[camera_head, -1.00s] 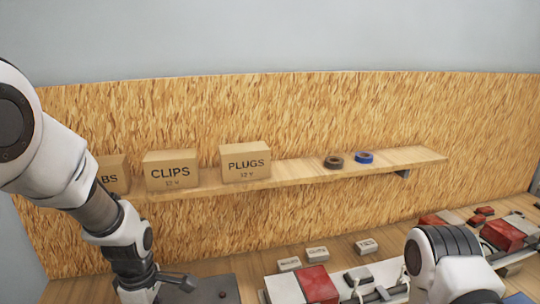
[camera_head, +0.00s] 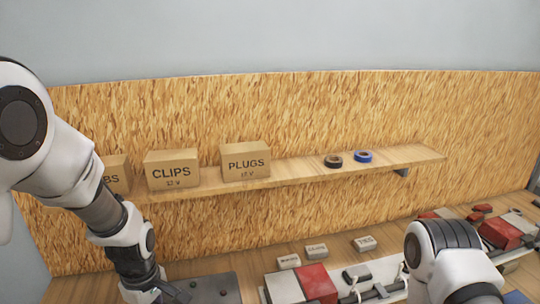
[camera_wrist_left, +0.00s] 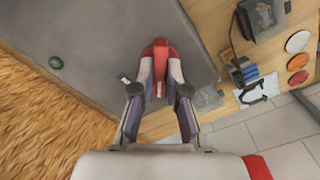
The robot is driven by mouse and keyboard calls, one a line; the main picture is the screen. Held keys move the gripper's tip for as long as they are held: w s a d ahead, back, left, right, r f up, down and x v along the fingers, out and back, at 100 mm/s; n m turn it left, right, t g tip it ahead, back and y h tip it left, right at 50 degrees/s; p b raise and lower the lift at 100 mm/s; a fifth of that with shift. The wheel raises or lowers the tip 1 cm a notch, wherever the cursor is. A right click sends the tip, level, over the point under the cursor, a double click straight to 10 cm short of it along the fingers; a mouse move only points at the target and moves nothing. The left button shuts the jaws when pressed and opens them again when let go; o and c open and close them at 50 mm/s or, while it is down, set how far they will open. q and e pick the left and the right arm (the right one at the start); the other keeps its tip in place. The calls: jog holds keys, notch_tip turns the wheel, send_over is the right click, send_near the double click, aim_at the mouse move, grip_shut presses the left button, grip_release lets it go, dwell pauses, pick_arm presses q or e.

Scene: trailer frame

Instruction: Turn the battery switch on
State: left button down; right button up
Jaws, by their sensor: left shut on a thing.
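The red switch handle (camera_wrist_left: 157,48) of the battery switch stands on a dark grey panel (camera_wrist_left: 100,35) in the left wrist view. My left gripper (camera_wrist_left: 157,72) is shut on it, with one finger on each side. The fingers hide part of the handle. A small round green lamp (camera_wrist_left: 56,62) is on the same panel, left of the handle. In the head view the panel (camera_head: 215,285) shows at the bottom edge, and my left wrist hides the switch. My right arm is at the lower right, with its gripper out of view.
A shelf (camera_head: 300,165) on the chipboard wall holds cartons, including the PLUGS carton (camera_head: 245,163), and two tape rolls. Small labelled boxes, a red block (camera_head: 318,284) and wired parts lie on the bench right of the panel. The wrist view shows tiled floor (camera_wrist_left: 270,130) beyond the bench edge.

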pick_arm(q)
jog(key=shift+m, duration=0.4)
jog(key=shift+r+m+p, duration=0.15)
jog(key=shift+m+p, duration=0.35)
jog(key=shift+m, duration=2.1)
jog(key=shift+m+p, duration=0.65)
jog(key=shift+m, duration=1.85)
jog(key=c, duration=1.1)
grip_release()
